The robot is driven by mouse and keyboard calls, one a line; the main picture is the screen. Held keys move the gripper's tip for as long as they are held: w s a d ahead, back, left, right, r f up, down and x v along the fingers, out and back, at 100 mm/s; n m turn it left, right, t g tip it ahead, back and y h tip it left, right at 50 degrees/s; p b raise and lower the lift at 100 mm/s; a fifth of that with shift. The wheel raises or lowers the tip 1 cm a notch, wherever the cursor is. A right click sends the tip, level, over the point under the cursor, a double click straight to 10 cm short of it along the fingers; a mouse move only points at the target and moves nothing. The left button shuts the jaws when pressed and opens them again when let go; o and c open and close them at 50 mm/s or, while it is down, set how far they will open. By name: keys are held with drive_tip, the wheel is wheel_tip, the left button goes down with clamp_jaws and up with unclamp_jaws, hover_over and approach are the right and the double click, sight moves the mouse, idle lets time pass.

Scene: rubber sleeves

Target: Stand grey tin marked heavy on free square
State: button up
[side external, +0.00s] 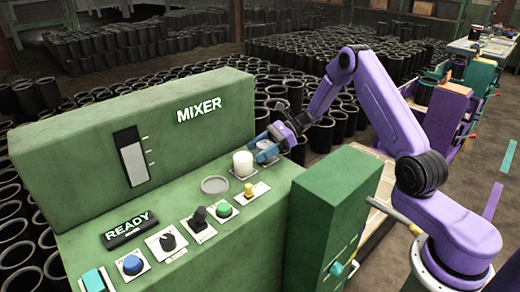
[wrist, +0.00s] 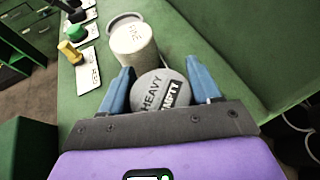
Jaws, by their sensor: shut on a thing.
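My gripper (wrist: 158,78) has its two blue fingers on either side of a grey round tin (wrist: 152,88), whose top reads HEAVY with a second dark label that is partly cut off. In the side external view my gripper (side external: 264,150) is low over the green panel, just right of a white tin (side external: 243,163); the grey tin is mostly hidden there by the fingers. The white tin (wrist: 134,45) stands upright close beyond the grey tin, on a pale square. Whether the grey tin touches the panel, or a square lies under it, I cannot tell.
A grey round disc (side external: 214,185) lies on the green mixer panel (side external: 150,250), left of the white tin. A yellow switch (side external: 250,190), green button (side external: 224,211) and black knob (side external: 199,216) stand in front. The upright MIXER housing (side external: 100,130) rises behind. Many black sleeves stand around.

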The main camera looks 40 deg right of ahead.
drive_tip(key=o, duration=1.2)
drive_tip(key=shift+f, duration=0.1)
